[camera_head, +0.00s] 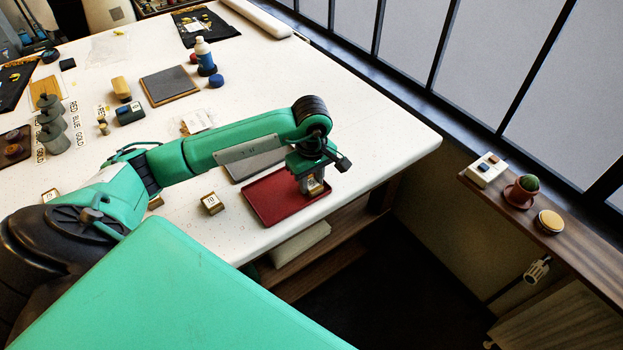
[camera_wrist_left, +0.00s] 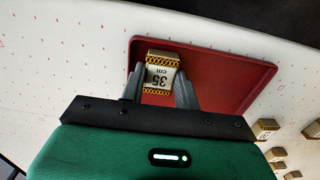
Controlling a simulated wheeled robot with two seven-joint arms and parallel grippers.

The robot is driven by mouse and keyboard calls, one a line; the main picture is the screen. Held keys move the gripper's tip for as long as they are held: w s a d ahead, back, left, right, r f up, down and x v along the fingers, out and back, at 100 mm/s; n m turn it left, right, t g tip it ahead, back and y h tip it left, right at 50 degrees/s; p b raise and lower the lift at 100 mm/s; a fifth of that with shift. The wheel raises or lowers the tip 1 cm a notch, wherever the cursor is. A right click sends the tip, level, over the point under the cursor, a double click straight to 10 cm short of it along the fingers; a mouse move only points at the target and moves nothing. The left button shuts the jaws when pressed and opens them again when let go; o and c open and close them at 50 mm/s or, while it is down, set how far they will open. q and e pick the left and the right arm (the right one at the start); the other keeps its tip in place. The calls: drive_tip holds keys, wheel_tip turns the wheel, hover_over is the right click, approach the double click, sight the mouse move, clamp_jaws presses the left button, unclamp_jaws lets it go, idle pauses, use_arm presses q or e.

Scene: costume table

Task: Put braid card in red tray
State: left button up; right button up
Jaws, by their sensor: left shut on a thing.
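The braid card (camera_wrist_left: 160,75) is a small whitish block with gold braided bands, marked "35 cm" in the left wrist view. My left gripper (camera_head: 312,187) is shut on it; in the left wrist view the two grey fingers (camera_wrist_left: 158,90) press its sides. The card also shows small between the fingertips in the head view (camera_head: 316,186). The red tray (camera_head: 272,206) lies near the table's front edge, and the gripper and card are over its right part. I cannot tell whether the card touches the tray floor. My right gripper is not in view.
A grey tray (camera_head: 257,164) lies just behind the red tray. Another braid card (camera_head: 211,203) stands on the table left of it. The table's front edge is close by. Grey weights (camera_head: 49,125) and a blue-capped bottle (camera_head: 204,55) stand farther off.

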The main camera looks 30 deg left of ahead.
sight(311, 184)
use_arm(q)
drive_tip(key=o, duration=0.7)
drive_tip(key=shift+r+p, duration=0.2)
drive_tip(key=shift+p, duration=0.15)
drive_tip(key=shift+w+r+b, duration=0.1)
drive_tip(key=shift+r+b, duration=0.25)
drive_tip(key=shift+b, duration=0.05)
wheel_tip(311, 184, up, 11)
drive_tip(key=b, duration=0.2)
drive_tip(key=shift+b, duration=0.4)
drive_tip(key=shift+r, duration=0.1)
